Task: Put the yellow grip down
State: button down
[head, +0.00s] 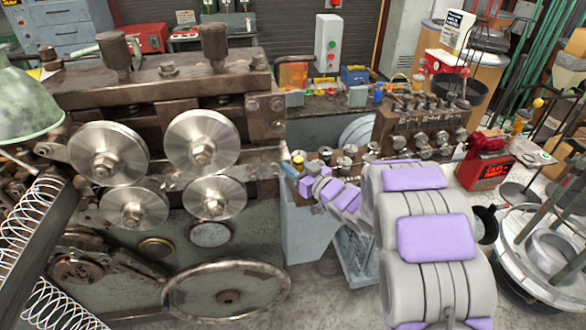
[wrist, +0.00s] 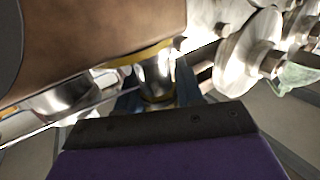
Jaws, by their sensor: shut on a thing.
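My gripper (head: 293,168) is at the end of my purple and grey arm, just right of the machine's rollers. In the wrist view my gripper's dark blue fingers (wrist: 156,92) are shut around a short metallic piece with yellow bands, which I take for the yellow grip (wrist: 157,98). A small yellow top (head: 298,157) shows at the fingers in the head view. Above it in the wrist view a wide brown surface with a yellow edge is close to the fingers. I cannot tell whether the grip touches anything beneath it, and its far end is hidden.
The coiling machine with steel rollers (head: 201,141) and a handwheel (head: 228,297) fills the left. Several knobbed tools stand in a brown rack (head: 425,125) at the right. A red box (head: 484,170) is beyond my arm. A bench with small coloured parts (head: 330,97) is behind.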

jog(key=c, duration=1)
grip_release()
jog(key=shift+d+f, duration=0.1)
jog(key=shift+d, duration=1)
jog(key=shift+a, duration=0.75)
jog(key=s+d+r+m+g+h+p, duration=0.1)
jog(key=s+d+m+h, duration=0.1)
jog(key=s+d+h, duration=0.5)
jog(key=s+d+r+m+g+h, duration=0.1)
jog(key=s+d+m+h, duration=0.2)
jog(key=d, duration=0.9)
jog(key=s+d+r+m+g+h+p, duration=0.1)
jog(key=s+d+m+h, duration=0.1)
jog(key=s+d+h, duration=0.55)
jog(key=s+a+g+y, duration=0.1)
jog(key=s+a+g, duration=0.1)
jog(key=s, duration=0.9)
jog(key=s+a+r+m+g+y, duration=0.1)
jog(key=s+g, duration=0.4)
jog(key=s, duration=0.5)
jog(key=s+a+m+g+y, duration=0.1)
jog(key=s+a+g+y, duration=0.1)
jog(key=s, duration=0.9)
jog(key=shift+s+a+r+g, duration=0.3)
jog(key=shift+a+g, duration=0.55)
jog(key=shift+g, duration=0.35)
